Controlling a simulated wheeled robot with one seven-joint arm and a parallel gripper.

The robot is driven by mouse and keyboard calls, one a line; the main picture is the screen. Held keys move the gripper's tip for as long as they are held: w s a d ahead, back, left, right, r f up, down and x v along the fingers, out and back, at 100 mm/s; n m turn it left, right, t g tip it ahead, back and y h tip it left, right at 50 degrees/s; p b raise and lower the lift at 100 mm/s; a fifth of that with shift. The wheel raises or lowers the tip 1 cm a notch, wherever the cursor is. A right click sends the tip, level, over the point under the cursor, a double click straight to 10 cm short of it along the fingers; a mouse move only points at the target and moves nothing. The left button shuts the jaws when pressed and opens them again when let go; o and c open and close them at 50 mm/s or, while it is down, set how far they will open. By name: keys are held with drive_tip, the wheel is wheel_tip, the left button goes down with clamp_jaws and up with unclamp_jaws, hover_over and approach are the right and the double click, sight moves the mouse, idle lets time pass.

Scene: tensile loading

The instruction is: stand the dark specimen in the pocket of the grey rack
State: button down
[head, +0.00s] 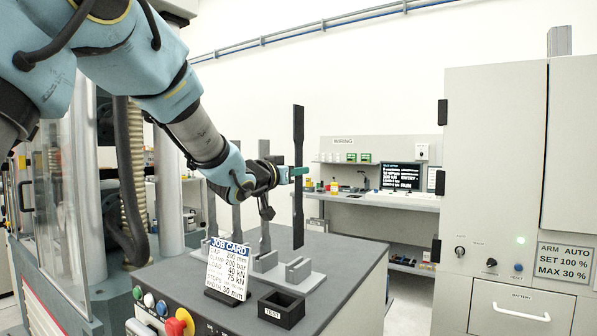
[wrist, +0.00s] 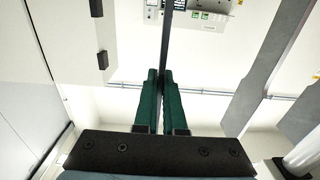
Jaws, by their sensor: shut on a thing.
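The dark specimen (head: 298,215) is a long flat bar with wider ends, held upright in the air. My gripper (head: 297,171) is shut on its narrow middle. In the wrist view the green fingers of my gripper (wrist: 161,75) pinch the specimen (wrist: 166,35), seen nearly edge-on. The grey rack (head: 312,280) lies on the dark bench top. Its right-hand pocket block (head: 298,269) looks empty, and the specimen's lower end shows just above it in the picture, apart from it. The exact depth between them is hard to tell.
A job card (head: 228,268) and a dark TEST box (head: 281,309) stand in front of the rack. A large grey cabinet (head: 495,190) is at right.

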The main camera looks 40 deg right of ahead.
sight(298, 216)
drive_tip(key=shift+f+b, duration=3.4)
drive_tip(key=shift+f, duration=0.5)
drive_tip(key=c, duration=0.9)
unclamp_jaws()
drive_tip(key=shift+f, duration=0.2)
drive_tip(key=b+v, duration=0.3)
drive_tip(key=v, duration=0.7)
drive_tip(key=shift+a+r, duration=0.1)
drive_tip(key=shift+a, duration=0.3)
